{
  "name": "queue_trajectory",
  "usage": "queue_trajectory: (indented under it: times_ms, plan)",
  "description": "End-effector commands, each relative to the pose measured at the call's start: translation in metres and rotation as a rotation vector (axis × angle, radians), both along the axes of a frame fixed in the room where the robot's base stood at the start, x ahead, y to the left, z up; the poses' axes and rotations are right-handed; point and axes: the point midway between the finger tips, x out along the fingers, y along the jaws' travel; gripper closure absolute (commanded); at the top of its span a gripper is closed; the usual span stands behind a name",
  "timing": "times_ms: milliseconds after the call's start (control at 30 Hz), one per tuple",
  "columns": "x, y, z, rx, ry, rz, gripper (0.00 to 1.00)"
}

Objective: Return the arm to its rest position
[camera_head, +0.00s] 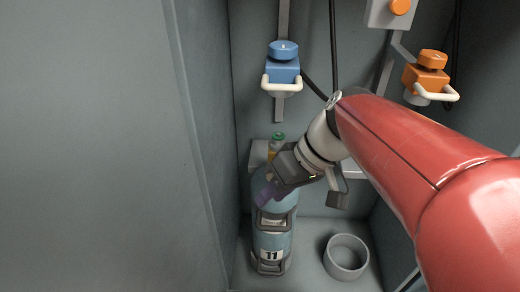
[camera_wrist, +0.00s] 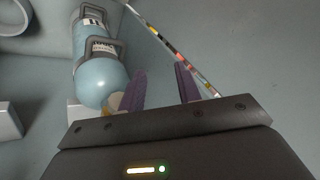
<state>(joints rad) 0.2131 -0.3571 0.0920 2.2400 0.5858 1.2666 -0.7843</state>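My red arm reaches in from the right in the head view, with my gripper (camera_head: 268,193) in front of the upper part of a light blue cylinder (camera_head: 272,241). The cylinder stands upright in the bay and bears the label 11. In the wrist view, the purple fingers of my gripper (camera_wrist: 160,82) are apart, with only wall showing between them. The cylinder (camera_wrist: 98,77) is beside the left finger there, its top end nearest. The left finger overlaps the cylinder's valve end; I cannot tell whether they touch.
A blue valve block (camera_head: 283,70) with a pale handle is on the back wall. An orange valve block (camera_head: 427,76) is at upper right. A grey ring holder (camera_head: 346,257) sits empty on the floor right of the cylinder. A grey panel (camera_head: 100,150) closes off the left.

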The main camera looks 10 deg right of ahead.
Motion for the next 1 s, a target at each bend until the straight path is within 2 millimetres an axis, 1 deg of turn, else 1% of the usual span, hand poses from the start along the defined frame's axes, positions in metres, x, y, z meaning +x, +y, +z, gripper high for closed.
queue_trajectory:
  times_ms: [133, 533, 633, 733, 833, 900, 1000]
  plan:
    - [-0.004, -0.004, 0.000, -0.030, 0.001, -0.030, 0.67]
    - [-0.004, -0.004, 0.000, -0.031, 0.001, -0.033, 0.67]
    - [-0.010, -0.008, -0.002, -0.067, -0.004, -0.064, 0.67]
    - [-0.024, -0.023, -0.010, -0.165, -0.030, -0.173, 0.67]
    - [-0.038, -0.045, -0.016, -0.268, -0.092, -0.323, 0.67]
    - [-0.044, -0.058, -0.018, -0.312, -0.146, -0.417, 0.67]
    - [-0.049, -0.072, -0.019, -0.342, -0.212, -0.514, 0.67]
